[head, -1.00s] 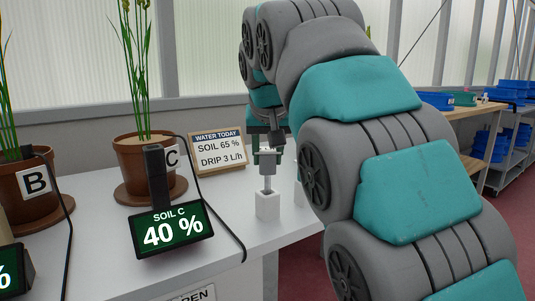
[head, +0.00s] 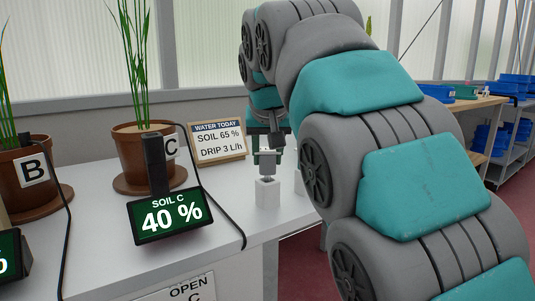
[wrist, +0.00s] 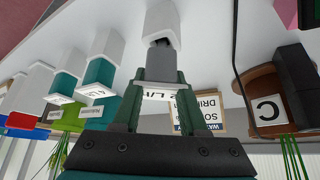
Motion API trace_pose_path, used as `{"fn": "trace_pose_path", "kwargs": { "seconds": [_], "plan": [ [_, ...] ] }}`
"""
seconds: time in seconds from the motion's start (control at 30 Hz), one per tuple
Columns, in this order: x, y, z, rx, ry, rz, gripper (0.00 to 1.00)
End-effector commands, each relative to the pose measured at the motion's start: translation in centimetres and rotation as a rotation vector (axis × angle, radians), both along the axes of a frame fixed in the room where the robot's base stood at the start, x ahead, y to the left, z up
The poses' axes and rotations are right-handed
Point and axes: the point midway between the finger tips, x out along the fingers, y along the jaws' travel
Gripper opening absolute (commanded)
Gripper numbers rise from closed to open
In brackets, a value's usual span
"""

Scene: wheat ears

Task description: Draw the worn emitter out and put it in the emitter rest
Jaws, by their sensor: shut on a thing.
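My gripper (head: 268,158) is shut on a grey emitter (wrist: 162,63) with a pale flange, seen between the green fingers in the wrist view. In the head view the emitter (head: 267,174) hangs upright over a small white block (head: 267,194) on the white bench. The emitter's lower end meets the top of the block (wrist: 163,20), with a dark part at the joint. How deep it sits in the block is hidden. I cannot tell from any label whether this block is the emitter rest.
Potted plant C (head: 143,155) and its soil display (head: 171,217) stand left, with a black cable along the bench (head: 225,195). A "Water today" sign (head: 218,141) stands behind. Several teal-and-white labelled pieces (wrist: 98,75) stand to one side in the wrist view.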

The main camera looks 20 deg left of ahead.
Motion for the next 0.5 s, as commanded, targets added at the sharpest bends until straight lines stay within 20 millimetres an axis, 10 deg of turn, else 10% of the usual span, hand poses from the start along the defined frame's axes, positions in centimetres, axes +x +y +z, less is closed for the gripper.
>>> {"fn": "trace_pose_path", "kwargs": {
  "seconds": [0.5],
  "plan": [
    [0.0,0.0,-1.4,0.001,-0.003,0.0,0.0]
  ]
}}
